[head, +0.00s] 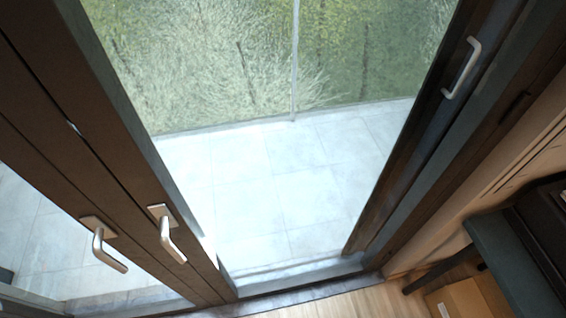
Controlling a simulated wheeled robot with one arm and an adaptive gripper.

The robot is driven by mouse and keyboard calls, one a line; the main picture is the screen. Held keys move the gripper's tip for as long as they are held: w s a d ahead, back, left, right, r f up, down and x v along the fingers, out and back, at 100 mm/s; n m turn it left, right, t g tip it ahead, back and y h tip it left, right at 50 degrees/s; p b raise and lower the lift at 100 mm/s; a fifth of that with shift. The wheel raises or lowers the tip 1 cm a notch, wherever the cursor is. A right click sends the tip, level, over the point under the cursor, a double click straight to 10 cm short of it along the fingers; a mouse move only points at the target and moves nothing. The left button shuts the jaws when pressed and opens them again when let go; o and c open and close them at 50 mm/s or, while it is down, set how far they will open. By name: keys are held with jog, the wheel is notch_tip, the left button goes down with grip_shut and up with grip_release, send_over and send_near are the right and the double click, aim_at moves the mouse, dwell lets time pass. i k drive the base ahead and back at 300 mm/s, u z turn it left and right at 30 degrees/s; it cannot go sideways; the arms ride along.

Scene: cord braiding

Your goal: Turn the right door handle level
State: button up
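Two pale metal door handles sit close together on the dark door frames at the lower left. The left one of the pair (99,246) drops from its plate and bends so that its grip slants down to the right. The right one of the pair (166,236) hangs steeply down from its plate, leaning slightly right. A third pale handle (463,68), a bar, runs lengthwise along the dark frame at the upper right. My gripper is not in view, and nothing is seen touching any handle.
A wide gap or glass pane between the frames shows a tiled terrace (280,185) and shrubs beyond. A dark table or bench (500,255) stands at the lower right, with a cardboard box (462,300) near it. Wooden floor (330,305) shows at the bottom.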

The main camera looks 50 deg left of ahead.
aim_at(164, 226)
jog(key=z, duration=1.45)
jog(key=k, duration=0.7)
jog(key=z, duration=5.4)
